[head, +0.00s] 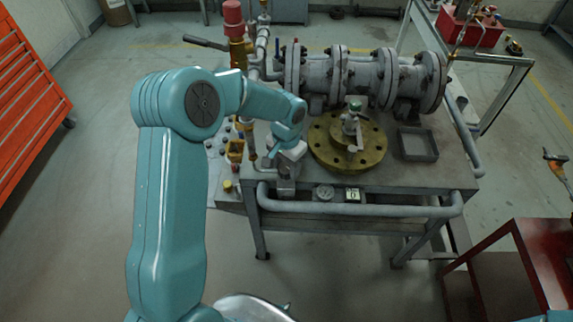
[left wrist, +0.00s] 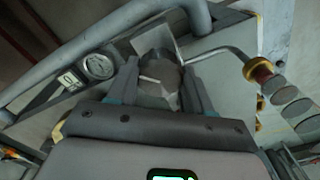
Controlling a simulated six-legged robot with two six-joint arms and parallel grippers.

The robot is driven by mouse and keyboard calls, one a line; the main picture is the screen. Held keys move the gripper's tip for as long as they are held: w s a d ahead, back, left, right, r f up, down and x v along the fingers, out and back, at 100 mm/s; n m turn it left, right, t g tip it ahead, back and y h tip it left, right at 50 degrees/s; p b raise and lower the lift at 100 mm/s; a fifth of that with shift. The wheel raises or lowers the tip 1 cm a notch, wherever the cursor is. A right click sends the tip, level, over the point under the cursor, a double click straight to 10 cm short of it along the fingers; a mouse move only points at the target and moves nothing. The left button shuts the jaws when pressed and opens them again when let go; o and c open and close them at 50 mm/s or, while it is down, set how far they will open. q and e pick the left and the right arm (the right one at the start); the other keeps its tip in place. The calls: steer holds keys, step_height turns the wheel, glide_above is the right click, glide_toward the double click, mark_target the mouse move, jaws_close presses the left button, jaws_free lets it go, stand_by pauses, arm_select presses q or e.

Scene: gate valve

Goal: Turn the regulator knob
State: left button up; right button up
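The regulator knob (left wrist: 160,76) is a grey round piece with a pale mark in the left wrist view. My left gripper (left wrist: 162,82) has one finger on each side of it. Whether the fingers press on the knob or leave a narrow gap, I cannot tell. In the head view my left gripper (head: 287,165) is at the near left corner of the metal bench (head: 395,180) and hides the knob. A round gauge (head: 325,193) and a small display (head: 353,195) sit on the bench's front edge; the gauge (left wrist: 98,66) also shows in the left wrist view. My right gripper is not in view.
A brass flange (head: 372,158) with a small valve stands on the bench, right of my left gripper. A large grey flanged pipe (head: 365,80) lies behind it. A grey rail (head: 400,210) runs along the bench front.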

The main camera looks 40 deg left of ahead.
mark_target(287, 166)
arm_select(q)
steer(key=shift+f+n+b, duration=0.3)
steer(key=shift+n+b, duration=0.1)
steer(key=shift+b, duration=0.35)
steer(key=shift+r+n+b, duration=0.1)
steer(key=shift+n+b, duration=0.2)
steer(key=shift+b, duration=0.05)
steer(key=shift+r, duration=0.15)
steer(key=o, duration=1)
steer(key=shift+w, duration=0.1)
steer(key=shift+o, duration=0.2)
step_height(287, 166, up, 16)
steer(key=shift+r, duration=0.25)
